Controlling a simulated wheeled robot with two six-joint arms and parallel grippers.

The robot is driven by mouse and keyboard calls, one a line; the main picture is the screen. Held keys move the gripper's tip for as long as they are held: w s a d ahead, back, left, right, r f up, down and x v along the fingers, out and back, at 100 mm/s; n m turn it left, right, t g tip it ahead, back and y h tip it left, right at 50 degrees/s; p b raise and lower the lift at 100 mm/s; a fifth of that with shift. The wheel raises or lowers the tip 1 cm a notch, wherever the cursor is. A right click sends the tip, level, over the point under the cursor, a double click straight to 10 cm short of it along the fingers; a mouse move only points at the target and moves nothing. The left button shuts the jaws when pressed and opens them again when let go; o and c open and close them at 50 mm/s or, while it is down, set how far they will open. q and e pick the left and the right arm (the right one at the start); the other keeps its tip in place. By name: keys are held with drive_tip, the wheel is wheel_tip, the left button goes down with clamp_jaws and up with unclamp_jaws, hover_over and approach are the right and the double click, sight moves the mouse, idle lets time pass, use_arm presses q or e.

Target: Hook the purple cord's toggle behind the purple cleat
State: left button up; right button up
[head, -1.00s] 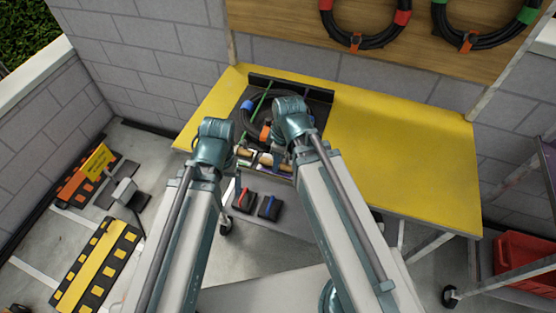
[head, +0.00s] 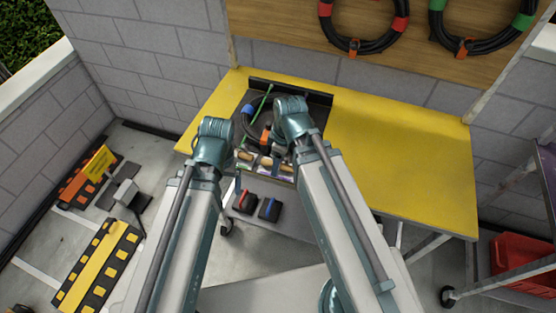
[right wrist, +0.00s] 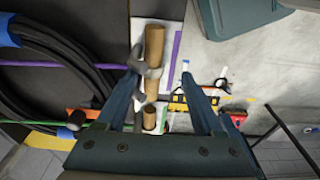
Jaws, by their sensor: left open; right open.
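In the right wrist view, a tan wooden toggle (right wrist: 154,48) lies between the spread fingers of my right gripper (right wrist: 160,92), which is open. A grey pronged part (right wrist: 145,68) sits against the toggle; I cannot tell whether it is the cleat. A second tan cylinder (right wrist: 149,119) lies nearer. In the head view, my left gripper (head: 243,152) is open at the front of the black tray, its fingers partly hidden. The purple cleat is not clearly visible.
The black tray (head: 318,98) on the yellow table (head: 400,160) holds a black cable coil (head: 247,122) and a green cord (head: 262,102). The table's right side is clear. Two dark boxes, red-marked (head: 245,202) and blue-marked (head: 269,208), lie below the front edge.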

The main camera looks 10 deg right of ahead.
sight(282, 168)
wheel_tip(282, 168, up, 12)
drive_tip(key=d+p, duration=0.1)
drive_tip(key=p, duration=0.9)
drive_tip(key=shift+s+f+p, duration=0.2)
drive_tip(key=shift+s+p, duration=0.1)
drive_tip(key=shift+s, duration=0.1)
drive_tip(key=shift+d, duration=0.1)
drive_tip(key=s+a+f+m+g+h+b, duration=0.1)
drive_tip(key=s+a+f+m+h+b, duration=0.1)
drive_tip(key=a+m, duration=0.4)
drive_tip(key=shift+s+f+m+b, duration=0.6)
drive_tip(key=shift+s+m, duration=0.4)
drive_tip(key=shift+s, duration=0.15)
idle(0.3)
